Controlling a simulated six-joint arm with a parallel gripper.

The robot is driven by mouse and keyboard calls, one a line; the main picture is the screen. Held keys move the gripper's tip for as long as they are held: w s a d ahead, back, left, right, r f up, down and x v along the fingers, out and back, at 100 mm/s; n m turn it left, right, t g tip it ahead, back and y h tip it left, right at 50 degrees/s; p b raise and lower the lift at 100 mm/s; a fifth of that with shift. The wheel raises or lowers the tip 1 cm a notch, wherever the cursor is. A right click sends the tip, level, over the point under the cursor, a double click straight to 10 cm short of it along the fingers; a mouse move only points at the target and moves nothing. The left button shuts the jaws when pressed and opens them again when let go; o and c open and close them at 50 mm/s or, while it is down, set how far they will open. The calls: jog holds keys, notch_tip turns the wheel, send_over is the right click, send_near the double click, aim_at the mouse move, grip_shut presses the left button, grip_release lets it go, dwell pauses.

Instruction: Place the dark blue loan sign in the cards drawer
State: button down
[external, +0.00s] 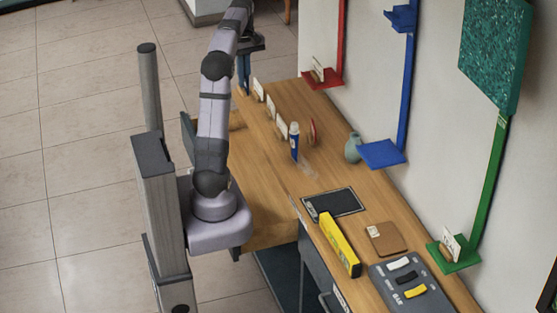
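My gripper (244,72) is at the far end of the desk, above its far left edge. A narrow dark blue shape shows at its tip; I cannot tell whether this is the loan sign or part of my fingers, nor whether the fingers are open or shut. No other thing can be clearly made out as the dark blue loan sign. A drawer (189,134) with a dark front appears pulled out from the desk's left side, partly hidden behind my arm. Its label cannot be read, so I cannot tell whether it is the cards drawer.
Several white cards (270,105) stand in wooden holders on the desk (275,200). Nearby are a blue tube (294,143) and a teal vase (352,148). A black tablet (334,202), yellow box (340,245) and grey tray (410,285) lie nearer. Coloured shelves (383,153) line the wall.

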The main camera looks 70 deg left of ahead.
jog(key=f, duration=1.2)
jog(key=s+f, duration=0.1)
jog(key=f, duration=1.1)
jog(key=s+a+f, duration=0.1)
jog(key=f, duration=1.1)
jog(key=shift+s, duration=0.1)
jog(key=shift+f, duration=0.2)
jog(key=c, duration=2)
grip_release()
jog(key=shift+r, duration=0.15)
notch_tip(320, 180, up, 12)
jog(key=shift+r, duration=0.1)
jog(key=shift+m, duration=0.3)
